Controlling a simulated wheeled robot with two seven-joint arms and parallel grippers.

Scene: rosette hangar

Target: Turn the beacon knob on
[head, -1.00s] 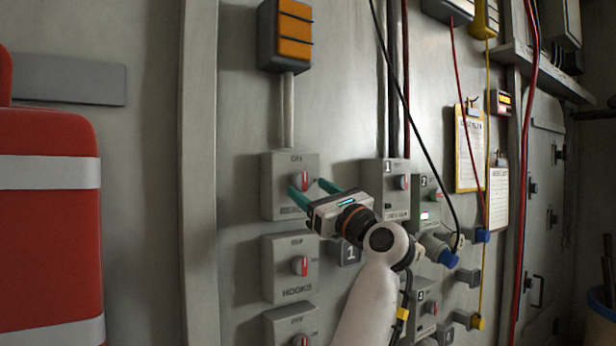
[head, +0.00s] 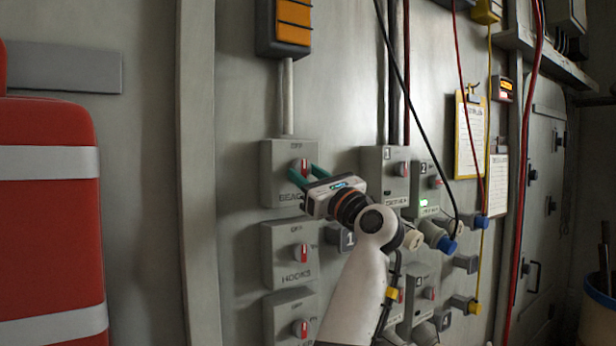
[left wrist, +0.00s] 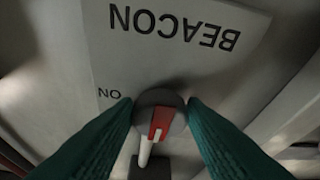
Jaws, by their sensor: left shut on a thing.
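The grey beacon box (head: 274,175) is on the wall, marked OFF at its top; its red knob (head: 303,164) is partly hidden by my fingers. The left wrist view shows the box's face (left wrist: 190,65) upside down, with BEACON and ON legible. There the red knob (left wrist: 160,118) has a white pointer line toward the bottom of the picture, slightly tilted to the ON side. My left gripper (head: 305,173) is shut on the knob, its green fingers (left wrist: 160,112) on either side of it. My right gripper is not in view.
A hooks box (head: 283,255) with a similar red knob sits just below, and another box (head: 285,318) under it. Numbered boxes (head: 385,178), plugs and hanging cables crowd the right. An orange lamp (head: 293,26) is above; a red case (head: 45,230) stands left.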

